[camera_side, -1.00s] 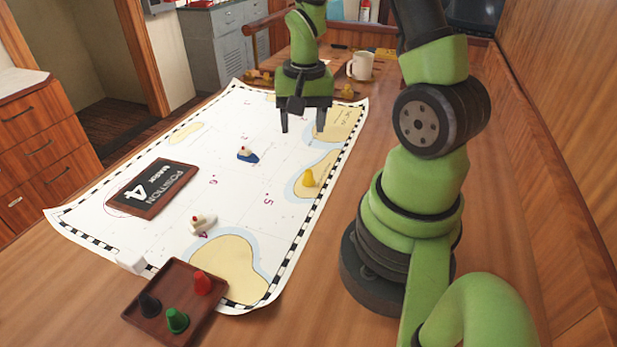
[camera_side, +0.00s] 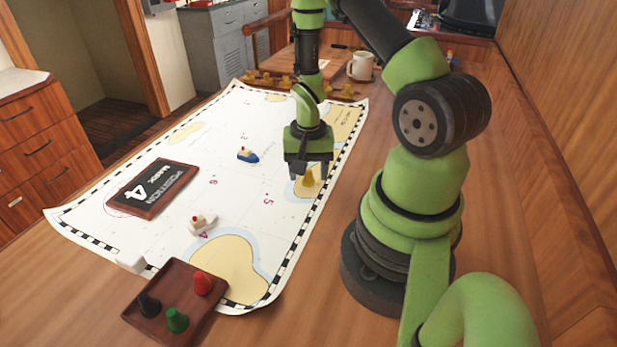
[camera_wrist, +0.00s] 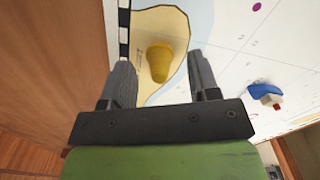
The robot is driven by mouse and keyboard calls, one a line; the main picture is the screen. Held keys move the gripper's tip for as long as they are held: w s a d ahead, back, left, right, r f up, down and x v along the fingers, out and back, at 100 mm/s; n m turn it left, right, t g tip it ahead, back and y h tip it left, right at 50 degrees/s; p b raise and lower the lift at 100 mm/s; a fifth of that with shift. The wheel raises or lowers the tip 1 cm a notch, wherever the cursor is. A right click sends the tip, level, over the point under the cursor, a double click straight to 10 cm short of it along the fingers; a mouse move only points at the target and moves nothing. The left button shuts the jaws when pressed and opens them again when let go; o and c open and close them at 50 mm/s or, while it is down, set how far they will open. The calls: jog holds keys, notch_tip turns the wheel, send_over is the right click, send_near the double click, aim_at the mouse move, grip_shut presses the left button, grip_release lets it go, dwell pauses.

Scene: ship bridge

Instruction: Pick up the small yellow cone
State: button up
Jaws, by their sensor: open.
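The small yellow cone (camera_side: 308,178) stands on a tan island patch near the right edge of the white chart (camera_side: 250,215). My gripper (camera_side: 308,170) is open and above the cone, with its fingers hanging down. In the side view the gripper partly hides the cone's top. In the wrist view the cone (camera_wrist: 159,62) shows between the two spread fingers of my gripper (camera_wrist: 160,75), with a gap on each side, and touches neither.
A blue and white boat (camera_side: 247,155) and a white boat (camera_side: 202,224) are on the chart. A dark plaque (camera_side: 151,187) lies at left. A white mug (camera_side: 360,66) stands behind.

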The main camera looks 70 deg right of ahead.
jog(key=shift+f, duration=0.55)
jog(key=c, duration=1)
